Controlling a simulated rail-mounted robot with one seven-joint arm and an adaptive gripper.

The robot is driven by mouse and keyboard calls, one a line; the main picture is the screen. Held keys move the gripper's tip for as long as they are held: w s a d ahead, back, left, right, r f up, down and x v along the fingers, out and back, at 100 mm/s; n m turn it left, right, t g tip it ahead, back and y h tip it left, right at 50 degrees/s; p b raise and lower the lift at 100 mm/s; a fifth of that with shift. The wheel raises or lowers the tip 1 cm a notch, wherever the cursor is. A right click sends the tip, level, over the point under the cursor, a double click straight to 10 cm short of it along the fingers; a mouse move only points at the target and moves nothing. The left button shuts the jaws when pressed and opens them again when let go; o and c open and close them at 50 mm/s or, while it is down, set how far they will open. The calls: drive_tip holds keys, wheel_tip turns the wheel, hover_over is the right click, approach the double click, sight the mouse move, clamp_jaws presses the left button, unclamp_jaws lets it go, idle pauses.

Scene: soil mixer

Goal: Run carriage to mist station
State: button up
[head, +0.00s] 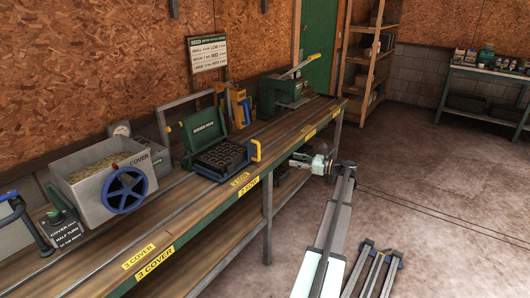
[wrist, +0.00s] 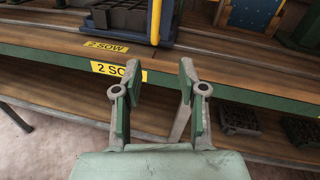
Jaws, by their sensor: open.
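The carriage (head: 222,178) stands on the bench rails by the "2 SOW" label, carrying a black cell tray (head: 222,158). A yellow handle (head: 256,151) rises at its front right. The handle also shows in the wrist view (wrist: 155,20), beyond my fingertips, with the dark tray (wrist: 122,17) to its left. My gripper (wrist: 160,72) is open and empty, in front of the bench edge and apart from the handle. It shows small in the head view (head: 296,161), beside the bench's front edge. No mist label is readable.
The grey cover hopper (head: 105,185) with a blue handwheel (head: 129,189) stands left of the carriage, by the "3 COVER" labels. A green seeder unit (head: 197,133) stands behind the tray. The rails between carriage and hopper look clear. Black trays (wrist: 240,120) lie on the lower shelf.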

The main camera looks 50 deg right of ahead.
sight(259, 158)
drive_tip(key=shift+m, duration=0.8)
drive_tip(key=p+x, duration=0.1)
drive_tip(key=x, duration=0.5)
drive_tip(key=p+x, duration=0.1)
drive_tip(key=x, duration=0.4)
drive_tip(key=p+x, duration=0.1)
drive_tip(key=x, duration=0.5)
drive_tip(key=shift+w+a+r, duration=0.25)
drive_tip(key=shift+a+r, duration=0.1)
drive_tip(key=shift+r, duration=0.05)
clamp_jaws()
